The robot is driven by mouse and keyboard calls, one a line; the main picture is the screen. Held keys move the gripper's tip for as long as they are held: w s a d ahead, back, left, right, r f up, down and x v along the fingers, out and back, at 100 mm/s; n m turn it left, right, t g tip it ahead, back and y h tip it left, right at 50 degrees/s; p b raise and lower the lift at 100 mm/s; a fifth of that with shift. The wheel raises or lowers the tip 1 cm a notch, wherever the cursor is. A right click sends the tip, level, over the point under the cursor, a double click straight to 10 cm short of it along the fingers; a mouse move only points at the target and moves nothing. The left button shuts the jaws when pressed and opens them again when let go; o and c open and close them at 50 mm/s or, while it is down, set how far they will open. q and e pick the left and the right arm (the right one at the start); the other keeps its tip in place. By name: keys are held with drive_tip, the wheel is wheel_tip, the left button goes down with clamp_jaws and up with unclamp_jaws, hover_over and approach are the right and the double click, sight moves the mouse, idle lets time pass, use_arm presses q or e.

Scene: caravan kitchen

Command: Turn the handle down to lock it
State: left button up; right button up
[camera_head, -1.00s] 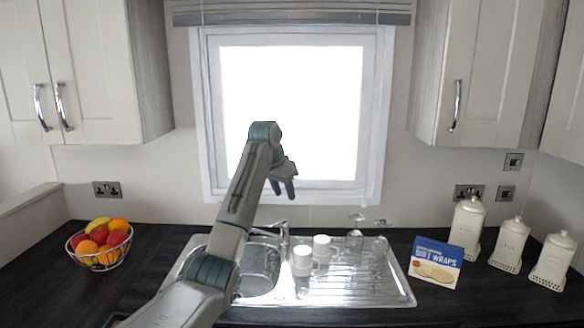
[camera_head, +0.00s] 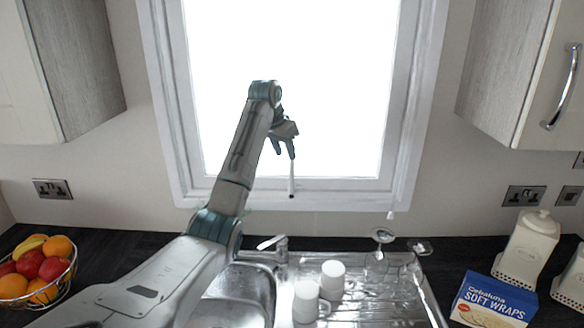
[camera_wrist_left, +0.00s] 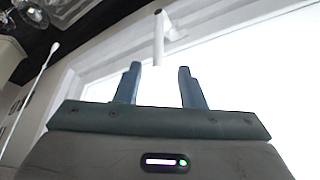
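The window handle (camera_head: 291,180) is a slim pale bar at the lower frame of the window (camera_head: 295,90). In the head view it stands upright just below my left gripper's fingers, and its upper end may be hidden by them. My left gripper (camera_head: 283,150) is in front of the window with its fingers pointing down. In the left wrist view my left gripper (camera_wrist_left: 160,68) is open and empty, its two blue-grey fingers well apart. The white handle (camera_wrist_left: 158,40) shows there beyond the fingertips, in line with the gap, and looks apart from them. My right gripper is not in view.
Below the window are the sink with its tap (camera_head: 272,243), white mugs (camera_head: 306,300) and upturned glasses (camera_head: 383,262) on the drainer. A blind cord end (camera_head: 391,215) hangs right of the window. A fruit basket (camera_head: 38,270) and a soft wraps box (camera_head: 493,303) flank the sink.

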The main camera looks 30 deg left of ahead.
sight(291, 169)
use_arm(q)
drive_tip(key=p+x, duration=0.4)
drive_tip(key=x, duration=0.5)
drive_tip(key=shift+w+f+p, duration=0.1)
drive_tip(key=shift+f+p, duration=0.2)
drive_tip(key=shift+f, duration=0.2)
drive_tip(key=shift+d, duration=0.1)
drive_tip(key=shift+c, duration=0.3)
clamp_jaws()
